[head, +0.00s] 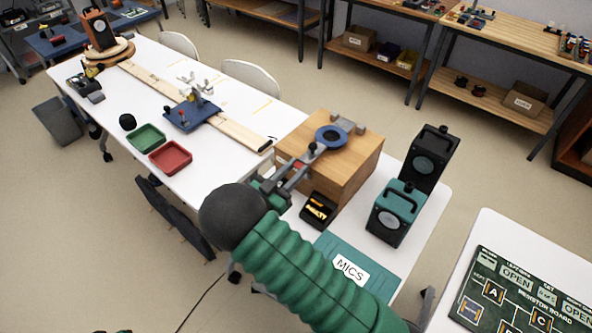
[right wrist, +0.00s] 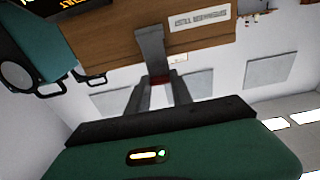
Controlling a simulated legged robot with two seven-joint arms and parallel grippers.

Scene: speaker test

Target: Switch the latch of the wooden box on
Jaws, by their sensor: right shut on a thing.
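The wooden box (head: 362,158) stands on the white table, left of two speakers. In the head view, my right gripper (head: 299,168) is at the box's near left side, partly hidden by my arm. In the right wrist view, my right gripper (right wrist: 160,90) is shut on the latch (right wrist: 151,45), a grey lever on the box's wooden face (right wrist: 110,35). A bit of red shows between the fingers at the latch's end. A label is on the face beside it. The latch's exact position is hard to tell. My left gripper is not in view.
A small black box with a lit display (head: 318,209) stands close in front. The black speaker (head: 431,158) and teal-topped speaker (head: 393,212) stand to the right. Green (head: 147,138) and red (head: 170,157) trays lie left.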

